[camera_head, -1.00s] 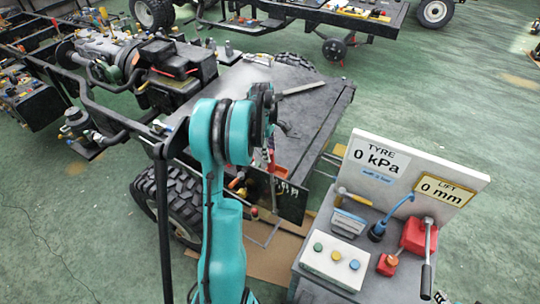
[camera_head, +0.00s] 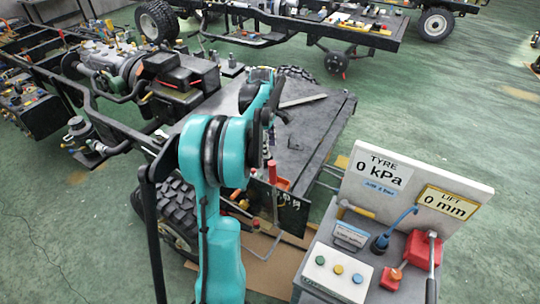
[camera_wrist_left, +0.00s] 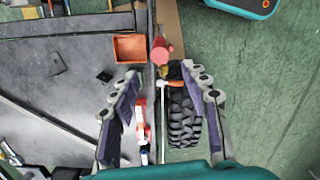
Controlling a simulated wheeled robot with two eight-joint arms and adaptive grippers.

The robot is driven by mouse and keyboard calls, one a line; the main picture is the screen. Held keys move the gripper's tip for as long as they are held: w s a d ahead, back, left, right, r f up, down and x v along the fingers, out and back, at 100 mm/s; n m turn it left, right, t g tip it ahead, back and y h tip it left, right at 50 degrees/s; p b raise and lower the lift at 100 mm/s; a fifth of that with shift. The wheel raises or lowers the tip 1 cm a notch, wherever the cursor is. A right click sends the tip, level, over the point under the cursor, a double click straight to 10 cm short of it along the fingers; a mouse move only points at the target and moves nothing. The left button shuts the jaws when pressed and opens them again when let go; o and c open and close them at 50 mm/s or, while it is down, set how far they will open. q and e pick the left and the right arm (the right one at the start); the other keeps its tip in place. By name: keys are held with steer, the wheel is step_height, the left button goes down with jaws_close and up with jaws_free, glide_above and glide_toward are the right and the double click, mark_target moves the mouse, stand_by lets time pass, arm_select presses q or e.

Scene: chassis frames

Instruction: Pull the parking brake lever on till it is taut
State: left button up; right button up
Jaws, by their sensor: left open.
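My left gripper (camera_wrist_left: 163,76) is open, its two dark fingers reaching forward in the left wrist view. Between the fingers, nearer the left one, is a slim red and white lever-like part (camera_wrist_left: 140,118). It may be the parking brake lever, but I cannot be certain. A thin pale rod with an orange end (camera_wrist_left: 175,83) also lies between the fingers, and nothing is visibly gripped. In the head view a red upright handle (camera_head: 272,172) stands at the edge of the chassis deck, just below my wrist. My arm hides part of this area. My right gripper is not seen.
A small orange tray (camera_wrist_left: 129,48) and a red rounded part (camera_wrist_left: 161,52) lie beyond the fingers. A black tyre (camera_wrist_left: 184,120) is below. A bench with a gauge board (camera_head: 410,180) stands at right. The chassis deck (camera_head: 300,125) is mostly bare.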

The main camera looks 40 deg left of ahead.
arm_select(q)
steer(key=y+b, duration=0.1)
steer(key=b, duration=0.5)
glide_toward(272, 176)
steer(key=f, duration=0.1)
steer(key=w+f, duration=0.1)
steer(key=f, duration=0.1)
steer(key=a+f, duration=0.1)
steer(key=f, duration=0.1)
steer(key=shift+w, duration=0.3)
step_height(272, 176, down, 7)
steer(key=shift+s+r+b, duration=0.1)
steer(key=shift+b, duration=0.2)
jaws_close()
